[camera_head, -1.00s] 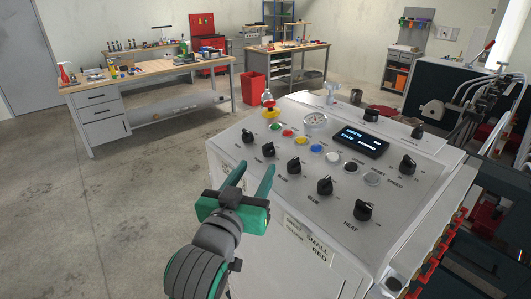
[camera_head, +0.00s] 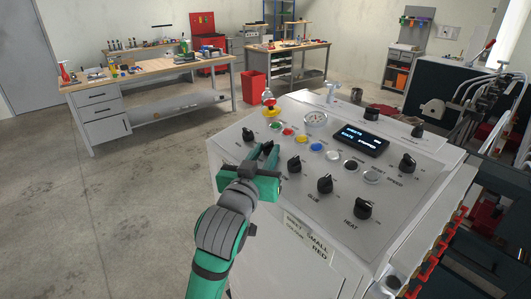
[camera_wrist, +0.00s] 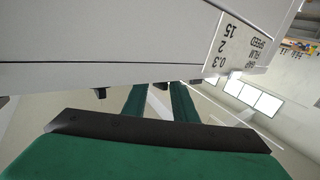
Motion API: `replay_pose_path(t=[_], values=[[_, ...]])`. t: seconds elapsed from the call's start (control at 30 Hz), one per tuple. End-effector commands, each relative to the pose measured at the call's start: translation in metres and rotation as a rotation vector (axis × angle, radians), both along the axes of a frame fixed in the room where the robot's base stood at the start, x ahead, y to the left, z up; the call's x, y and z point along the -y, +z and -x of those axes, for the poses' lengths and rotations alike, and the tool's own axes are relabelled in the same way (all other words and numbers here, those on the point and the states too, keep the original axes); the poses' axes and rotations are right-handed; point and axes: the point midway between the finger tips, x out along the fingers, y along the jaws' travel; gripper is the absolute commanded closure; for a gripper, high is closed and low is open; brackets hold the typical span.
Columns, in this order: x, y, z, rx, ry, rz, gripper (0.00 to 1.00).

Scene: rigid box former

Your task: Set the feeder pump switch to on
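A pale machine cabinet (camera_head: 225,160) carries a sloping control panel with several black rotary switches. The small labels are mostly too blurred to read, so I cannot tell which one is the feeder pump switch. My gripper (camera_head: 263,149) is at the panel's left part, in front of a black switch that its fingers largely hide. Another black switch (camera_head: 248,134) is just left of the fingertips. In the wrist view a narrow gap shows between the green fingers (camera_wrist: 161,95), with a small dark piece near their tips. I cannot tell whether they touch a switch.
Black switches labelled GLUE (camera_head: 325,184) and HEAT (camera_head: 363,209) are to the right. Coloured buttons, a round gauge (camera_head: 316,119) and a lit display (camera_head: 361,140) are farther back. A red-topped stop button (camera_head: 268,98) stands behind my gripper. Floor left is clear.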

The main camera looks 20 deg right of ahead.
Motion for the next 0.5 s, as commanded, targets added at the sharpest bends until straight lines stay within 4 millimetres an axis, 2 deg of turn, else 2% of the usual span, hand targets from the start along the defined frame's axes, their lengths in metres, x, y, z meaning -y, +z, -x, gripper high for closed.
replay_pose_path(t=[0.03, 0.07, 0.5], values=[[-0.0001, 0.0000, 0.0001, 0.000, 0.000, 0.000, 0.89], [-0.0001, 0.0000, 0.0001, 0.000, 0.000, 0.000, 0.96], [-0.0031, -0.0007, -0.0019, 0.010, -0.055, -0.004, 0.97]])
